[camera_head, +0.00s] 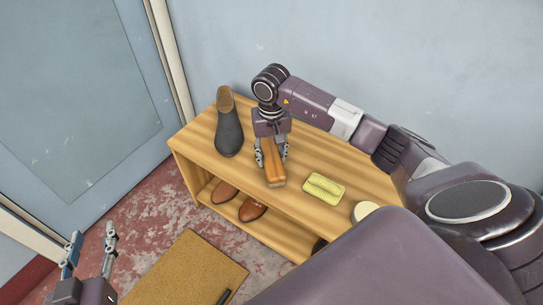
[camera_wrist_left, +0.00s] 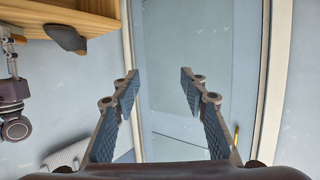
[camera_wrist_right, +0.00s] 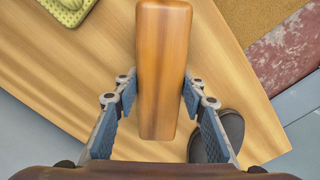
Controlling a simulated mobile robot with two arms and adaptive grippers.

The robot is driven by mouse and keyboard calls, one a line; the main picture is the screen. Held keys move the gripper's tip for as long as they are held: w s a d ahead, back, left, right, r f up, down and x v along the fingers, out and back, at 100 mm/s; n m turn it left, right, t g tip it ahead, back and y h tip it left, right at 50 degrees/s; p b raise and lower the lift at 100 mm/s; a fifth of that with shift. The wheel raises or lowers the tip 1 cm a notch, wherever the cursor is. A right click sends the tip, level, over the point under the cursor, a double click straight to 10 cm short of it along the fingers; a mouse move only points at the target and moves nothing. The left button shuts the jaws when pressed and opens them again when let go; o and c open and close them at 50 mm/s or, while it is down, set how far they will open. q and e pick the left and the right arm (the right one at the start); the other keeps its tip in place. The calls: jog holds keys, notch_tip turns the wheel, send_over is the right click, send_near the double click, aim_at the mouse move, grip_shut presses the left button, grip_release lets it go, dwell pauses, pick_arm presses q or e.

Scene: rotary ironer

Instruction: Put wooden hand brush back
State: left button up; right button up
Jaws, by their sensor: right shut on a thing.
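The wooden hand brush (camera_head: 274,172) is an orange-brown wooden block at the top of the wooden shoe bench (camera_head: 200,148). My right gripper (camera_head: 271,155) points down and is shut on the brush, one finger on each side. In the right wrist view the brush (camera_wrist_right: 163,70) lies lengthwise between the fingers (camera_wrist_right: 160,95). I cannot tell whether it touches the bench top or is just above it; its underside is mostly hidden. My left gripper (camera_head: 92,238) is open and empty at the lower left, away from the bench; its spread fingers show in the left wrist view (camera_wrist_left: 160,88).
A dark shoe (camera_head: 228,125) stands left of the brush. A yellow-green pad (camera_head: 324,187) and a round pale tin (camera_head: 364,211) are to its right. Brown shoes (camera_head: 252,209) sit on the lower shelf. A tan mat (camera_head: 185,275) lies in front. A blue door (camera_head: 75,85) is left.

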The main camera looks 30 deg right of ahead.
pick_arm(q)
jog(key=shift+w+r, duration=0.1)
jog(key=shift+r, duration=0.25)
pick_arm(e)
jog(key=o, duration=1.1)
pick_arm(q)
jog(key=shift+d+r, duration=0.1)
jog(key=shift+r, duration=0.05)
